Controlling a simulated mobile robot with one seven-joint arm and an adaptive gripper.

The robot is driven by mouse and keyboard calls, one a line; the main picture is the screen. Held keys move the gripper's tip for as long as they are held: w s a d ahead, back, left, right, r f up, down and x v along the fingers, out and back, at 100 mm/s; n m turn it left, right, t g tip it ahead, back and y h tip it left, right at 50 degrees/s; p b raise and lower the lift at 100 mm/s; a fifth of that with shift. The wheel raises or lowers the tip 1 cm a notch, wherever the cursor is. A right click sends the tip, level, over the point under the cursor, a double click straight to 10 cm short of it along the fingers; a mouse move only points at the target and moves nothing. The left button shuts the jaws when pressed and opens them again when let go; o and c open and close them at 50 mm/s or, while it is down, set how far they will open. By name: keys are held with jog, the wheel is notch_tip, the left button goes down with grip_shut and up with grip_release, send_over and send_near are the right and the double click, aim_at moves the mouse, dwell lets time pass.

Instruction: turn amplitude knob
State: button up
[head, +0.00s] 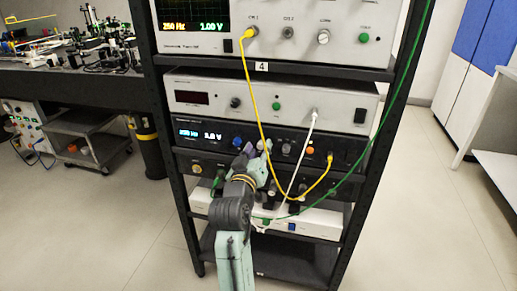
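A black instrument with a lit blue-white display (200,134) sits on a middle shelf of the rack; its readout looks like 250 Hz and 1.0 V. A blue knob (237,141) shows right of the display, just left of my gripper. My gripper (259,149) is at the front of this panel, with its fingers over the part right of the blue knob. The fingers hide what is there, possibly a knob. Labels are too small to read, so I cannot tell which knob is for amplitude. Whether the fingers are open, shut or touching anything is unclear.
A yellow cable (253,90), a white cable (302,150) and a green cable (378,147) hang across the rack front near my arm. An oscilloscope (300,44) stands above, reading 250 Hz and 1.00 V. Dark rack posts (180,170) flank the instruments. The floor in front is clear.

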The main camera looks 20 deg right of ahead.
jog(key=shift+c, duration=0.4)
grip_shut()
